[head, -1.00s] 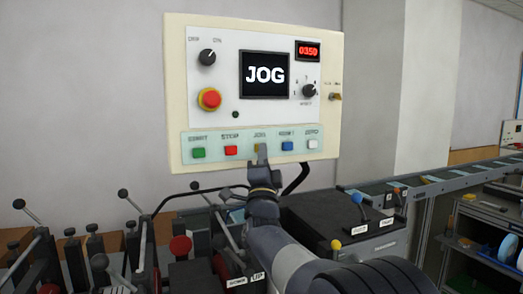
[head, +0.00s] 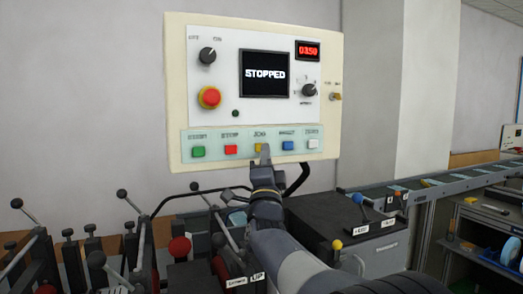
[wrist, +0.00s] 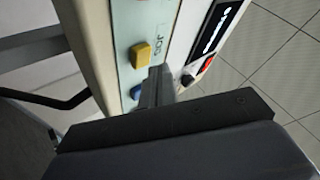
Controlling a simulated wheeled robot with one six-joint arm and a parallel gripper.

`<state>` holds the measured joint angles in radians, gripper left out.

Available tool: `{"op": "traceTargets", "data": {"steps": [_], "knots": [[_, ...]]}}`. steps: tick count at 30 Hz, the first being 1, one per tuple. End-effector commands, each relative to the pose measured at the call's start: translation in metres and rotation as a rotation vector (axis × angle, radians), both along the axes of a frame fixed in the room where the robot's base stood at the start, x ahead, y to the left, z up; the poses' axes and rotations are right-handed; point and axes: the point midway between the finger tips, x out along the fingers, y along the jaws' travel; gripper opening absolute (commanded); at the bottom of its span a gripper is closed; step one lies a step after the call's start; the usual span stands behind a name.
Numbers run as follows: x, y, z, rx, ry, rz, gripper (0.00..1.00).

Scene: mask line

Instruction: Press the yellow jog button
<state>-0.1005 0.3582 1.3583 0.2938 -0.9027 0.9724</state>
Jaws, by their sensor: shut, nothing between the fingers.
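The yellow jog button (head: 258,148) sits under the JOG label in the button row of the cream control panel (head: 177,90). Its left part shows in the head view; my gripper covers the rest. The panel screen (head: 265,73) reads STOPPED. My gripper (head: 265,152) is shut and empty, its tip in front of the panel at the button's right edge. In the wrist view the yellow button (wrist: 141,55) stands out from the panel, and my shut fingertips (wrist: 160,75) are beside it, apart from its face, between it and the blue button (wrist: 135,92).
The green (head: 198,151), red (head: 231,150) and white (head: 313,143) buttons share the row. A red emergency stop (head: 209,97) is above. Levers with round knobs (head: 122,193) stand below left. A black box with levers (head: 340,220) is below right, by a conveyor (head: 440,186).

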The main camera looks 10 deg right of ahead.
Motion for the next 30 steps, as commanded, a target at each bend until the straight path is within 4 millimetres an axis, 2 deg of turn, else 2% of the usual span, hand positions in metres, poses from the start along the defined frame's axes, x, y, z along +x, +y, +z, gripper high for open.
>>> {"op": "traceTargets", "data": {"steps": [15,30], "knots": [[-0.044,-0.009,-0.003,0.000,-0.002,0.000,0.00],[-0.049,-0.010,0.000,0.000,0.000,0.000,0.00]]}}
